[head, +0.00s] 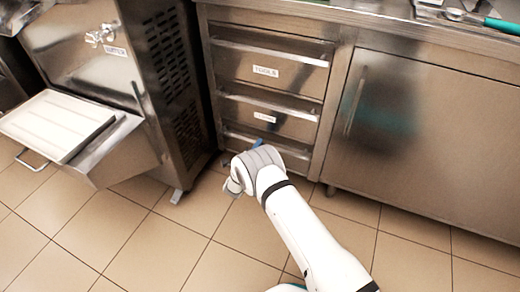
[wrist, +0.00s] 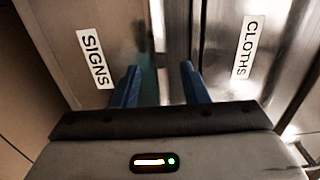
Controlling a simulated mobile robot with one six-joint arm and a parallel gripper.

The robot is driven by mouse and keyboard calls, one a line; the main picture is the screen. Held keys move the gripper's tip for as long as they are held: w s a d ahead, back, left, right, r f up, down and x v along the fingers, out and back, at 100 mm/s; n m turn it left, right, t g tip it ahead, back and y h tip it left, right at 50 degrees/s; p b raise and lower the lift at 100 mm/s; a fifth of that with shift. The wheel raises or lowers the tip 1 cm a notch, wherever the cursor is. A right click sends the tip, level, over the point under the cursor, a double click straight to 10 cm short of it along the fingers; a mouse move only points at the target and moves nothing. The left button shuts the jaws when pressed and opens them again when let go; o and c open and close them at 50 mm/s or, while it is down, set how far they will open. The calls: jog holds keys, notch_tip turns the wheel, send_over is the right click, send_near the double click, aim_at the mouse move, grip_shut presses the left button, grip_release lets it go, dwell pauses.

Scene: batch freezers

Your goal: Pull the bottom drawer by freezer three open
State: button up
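The drawer stack stands under the counter in the head view. Its bottom drawer (head: 294,160) looks shut and is partly hidden by my arm. In the wrist view the bottom drawer's front (wrist: 60,25) bears a SIGNS label (wrist: 95,59), turned sideways. Its bar handle (wrist: 157,30) runs up the picture between the lines of my fingers. My gripper (wrist: 160,85) has its two blue fingers apart, one on each side of the handle. I cannot tell whether they touch it. In the head view only a bit of blue finger shows at the drawer front.
The middle drawer (head: 268,116), labelled CLOTHS in the wrist view (wrist: 245,50), and the TOOLS drawer (head: 265,70) are above. A steel freezer (head: 90,50) with a protruding white-topped tray (head: 58,122) stands left. A cupboard door (head: 430,150) is right. The tiled floor (head: 160,240) in front is clear.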

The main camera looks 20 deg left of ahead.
jog(key=shift+w+d, duration=0.1)
jog(key=shift+w, duration=0.5)
grip_shut()
